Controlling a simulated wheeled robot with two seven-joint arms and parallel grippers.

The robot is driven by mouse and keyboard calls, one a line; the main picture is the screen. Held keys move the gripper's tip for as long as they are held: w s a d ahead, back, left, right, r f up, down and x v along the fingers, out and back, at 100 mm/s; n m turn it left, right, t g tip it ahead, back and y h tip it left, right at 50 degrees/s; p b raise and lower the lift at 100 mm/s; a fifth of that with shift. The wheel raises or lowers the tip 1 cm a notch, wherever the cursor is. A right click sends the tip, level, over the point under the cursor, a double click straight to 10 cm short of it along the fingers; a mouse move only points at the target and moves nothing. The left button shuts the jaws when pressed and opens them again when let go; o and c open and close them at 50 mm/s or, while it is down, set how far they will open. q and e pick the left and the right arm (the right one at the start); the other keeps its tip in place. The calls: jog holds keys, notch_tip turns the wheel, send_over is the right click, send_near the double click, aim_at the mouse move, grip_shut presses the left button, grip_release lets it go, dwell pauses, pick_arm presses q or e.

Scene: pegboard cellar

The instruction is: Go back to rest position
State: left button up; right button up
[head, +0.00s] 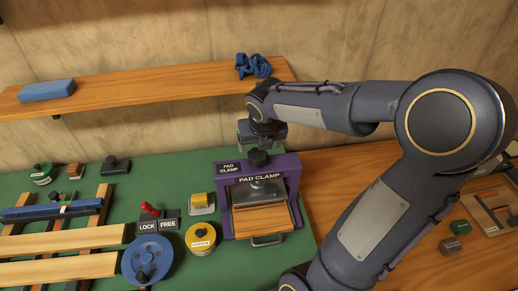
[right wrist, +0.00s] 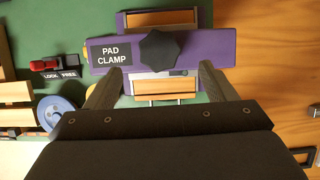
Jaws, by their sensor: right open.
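My right arm reaches in from the right in the head view, and its gripper (head: 263,140) is over the back of the purple pad clamp (head: 292,172). In the right wrist view the two fingers of the gripper (right wrist: 158,80) are spread apart with nothing held between them. The clamp's black knob (right wrist: 160,52) lies just beyond the fingertips; it also shows below the gripper in the head view (head: 258,158). I cannot tell the exact gap between fingers and knob. My left gripper is not in view.
A wooden shelf (head: 150,88) with a blue block (head: 46,88) and a blue clamp-like object (head: 253,66) runs behind the arm. A blue wheel (head: 148,258), a lock lever (head: 150,209) and a yellow tin (head: 201,238) stand on the green mat, left of the clamp.

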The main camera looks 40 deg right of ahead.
jog(key=shift+s+a+r, duration=0.1)
jog(key=shift+s+r, duration=0.05)
jog(key=shift+r, duration=0.3)
jog(key=s+a+f+m+y+b, duration=0.1)
jog(key=s+a+m, duration=0.4)
jog(key=m, duration=0.5)
jog(key=s+a+f+m+t+y+b, duration=0.1)
jog(key=s+a+m+y, duration=0.2)
jog(key=s+m, duration=0.3)
jog(key=s+a+f+m+y+b, duration=0.1)
jog(key=s+a+m, duration=0.5)
jog(key=m, duration=1)
jog(key=shift+a+f+t+y+b, duration=0.3)
jog(key=shift+y+b, duration=0.2)
